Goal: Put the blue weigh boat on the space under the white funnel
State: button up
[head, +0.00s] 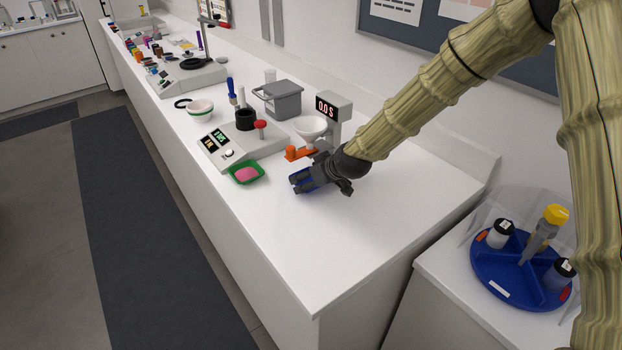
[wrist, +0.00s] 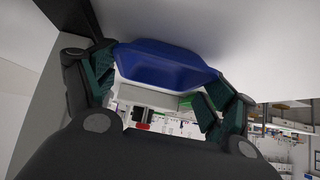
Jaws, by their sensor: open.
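The blue weigh boat (wrist: 165,65) lies between the spread fingers of my gripper (wrist: 160,92) in the wrist view. In the head view it shows as blue edges (head: 309,187) on the white counter, largely covered by my gripper (head: 306,179). My gripper is open, low at the counter, with a finger on either side of the boat; I cannot tell whether they touch it. The white funnel (head: 310,128) stands behind and above my gripper, beside a post with a red-digit display (head: 327,108). The space under the funnel is partly hidden by my wrist and an orange part.
The orange part (head: 297,153) sits just behind my gripper. A green weigh boat with pink powder (head: 246,173) is to the left, before a balance (head: 222,146). A grey box (head: 279,100) stands behind. The counter's front right (head: 330,245) is clear.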

jog(key=b+v, duration=0.2)
jog(key=v, duration=1)
